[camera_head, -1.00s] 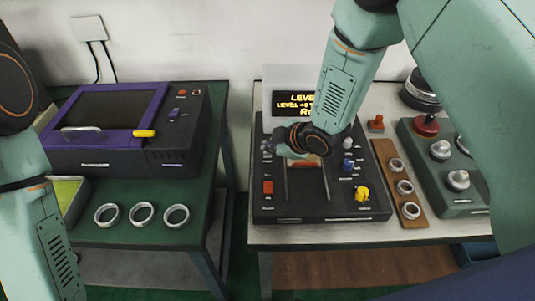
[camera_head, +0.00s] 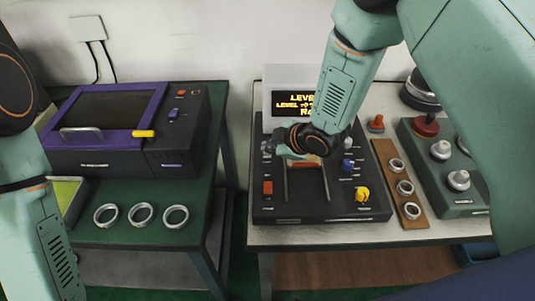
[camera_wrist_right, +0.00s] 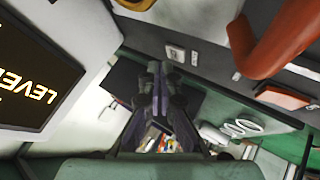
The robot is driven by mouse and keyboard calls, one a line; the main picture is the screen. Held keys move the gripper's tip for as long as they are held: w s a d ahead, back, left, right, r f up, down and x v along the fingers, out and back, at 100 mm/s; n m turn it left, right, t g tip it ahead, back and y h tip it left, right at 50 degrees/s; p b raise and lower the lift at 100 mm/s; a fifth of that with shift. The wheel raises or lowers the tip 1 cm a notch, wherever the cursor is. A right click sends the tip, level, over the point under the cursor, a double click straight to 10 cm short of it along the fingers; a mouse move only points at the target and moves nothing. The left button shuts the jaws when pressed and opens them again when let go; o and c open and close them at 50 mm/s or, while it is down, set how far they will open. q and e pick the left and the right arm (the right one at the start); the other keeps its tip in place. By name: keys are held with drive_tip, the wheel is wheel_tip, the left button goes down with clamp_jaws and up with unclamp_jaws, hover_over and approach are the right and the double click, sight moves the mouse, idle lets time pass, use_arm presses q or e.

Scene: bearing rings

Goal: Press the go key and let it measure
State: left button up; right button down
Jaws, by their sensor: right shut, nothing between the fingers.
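A black measuring console (camera_head: 290,207) with a lit yellow display (camera_head: 290,100) stands on the right table. The display text starts with "LEVEL" and is partly hidden by my right arm; it also shows in the wrist view (camera_wrist_right: 30,80). My right gripper (camera_head: 270,146) is over the console's back left part, pointing left. Its fingertips (camera_wrist_right: 158,70) are together and empty in the wrist view. A small pale key (camera_wrist_right: 175,52) shows close beyond them; contact cannot be told. Which control is the go key cannot be read. A red switch (camera_head: 267,188) is at the console's front left. My left gripper is out of view.
A yellow knob (camera_head: 362,194) and blue knob (camera_head: 347,165) are on the console's right. A brown strip (camera_head: 383,154) with rings and a green fixture (camera_head: 463,200) stand right of it. A purple-framed machine (camera_head: 120,144) and three rings (camera_head: 141,213) are on the left table.

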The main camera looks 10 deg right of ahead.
sight(269, 157)
drive_tip(key=shift+f, duration=0.35)
drive_tip(key=shift+f+b, duration=0.4)
drive_tip(key=shift+b, duration=0.05)
idle(0.5)
idle(0.4)
drive_tip(key=shift+r+p, duration=0.75)
drive_tip(key=shift+r, duration=0.1)
drive_tip(key=shift+r+p, duration=2.15)
drive_tip(key=shift+r, duration=0.4)
drive_tip(key=shift+f, duration=0.15)
